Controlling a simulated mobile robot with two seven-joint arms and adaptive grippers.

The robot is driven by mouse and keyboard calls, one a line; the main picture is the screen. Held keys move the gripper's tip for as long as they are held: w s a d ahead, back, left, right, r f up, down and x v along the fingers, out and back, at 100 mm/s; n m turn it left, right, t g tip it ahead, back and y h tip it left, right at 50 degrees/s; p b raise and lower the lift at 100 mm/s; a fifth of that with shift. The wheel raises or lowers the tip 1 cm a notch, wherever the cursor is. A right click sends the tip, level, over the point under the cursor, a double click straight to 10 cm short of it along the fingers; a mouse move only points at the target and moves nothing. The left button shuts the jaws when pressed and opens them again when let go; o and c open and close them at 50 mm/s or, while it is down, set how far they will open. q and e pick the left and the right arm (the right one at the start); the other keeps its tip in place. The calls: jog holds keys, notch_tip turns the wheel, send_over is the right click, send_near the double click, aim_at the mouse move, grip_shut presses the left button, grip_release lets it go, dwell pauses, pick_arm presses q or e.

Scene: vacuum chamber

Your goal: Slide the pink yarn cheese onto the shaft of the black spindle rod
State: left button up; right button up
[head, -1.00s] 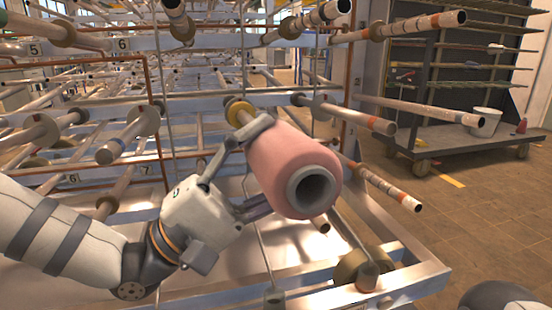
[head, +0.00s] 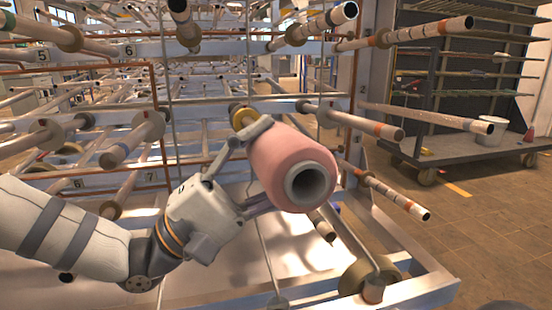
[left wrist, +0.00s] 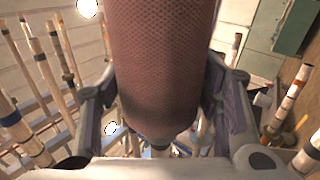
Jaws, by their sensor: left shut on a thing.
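The pink yarn cheese (head: 288,160) is a fat cylinder with a grey tube end and a dark open bore facing my head camera. My left gripper (head: 258,165) is shut on its sides and holds it in the air in front of the rack. In the left wrist view the cheese (left wrist: 158,60) fills the middle between the two fingers (left wrist: 160,98). A gold collar (head: 243,116) with a dark part shows just behind the cheese's far end. I cannot tell whether this belongs to the black spindle rod; any shaft behind the cheese is hidden. My right gripper is not in view.
Several pale banded rods stick out of the metal rack (head: 400,295) around the cheese, one close on its right (head: 365,122) and another low right (head: 395,195). The floor (head: 490,230) there is clear.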

pick_arm(q)
jog(key=shift+w+a+f+b, duration=0.1)
jog(key=shift+w+a+b, duration=0.15)
jog(key=shift+w, duration=0.45)
jog(key=shift+w+a+b, duration=0.2)
jog(key=shift+w+b, duration=0.05)
jog(key=shift+w, duration=0.45)
jog(key=shift+w+a+f+b, duration=0.1)
jog(key=shift+w+a+b, duration=0.15)
jog(key=shift+w, duration=0.45)
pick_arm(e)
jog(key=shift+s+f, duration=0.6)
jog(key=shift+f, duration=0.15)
pick_arm(q)
jog(key=shift+w+a+f+b, duration=0.1)
jog(key=shift+w+a+b, duration=0.3)
jog(key=shift+w, duration=0.55)
jog(key=shift+w+a+f+b, duration=0.1)
jog(key=shift+w+a+b, duration=0.25)
jog(key=shift+w, duration=0.6)
jog(key=shift+w+a+f+b, duration=0.1)
jog(key=shift+w+a+b, duration=0.1)
jog(key=shift+w+b, duration=0.55)
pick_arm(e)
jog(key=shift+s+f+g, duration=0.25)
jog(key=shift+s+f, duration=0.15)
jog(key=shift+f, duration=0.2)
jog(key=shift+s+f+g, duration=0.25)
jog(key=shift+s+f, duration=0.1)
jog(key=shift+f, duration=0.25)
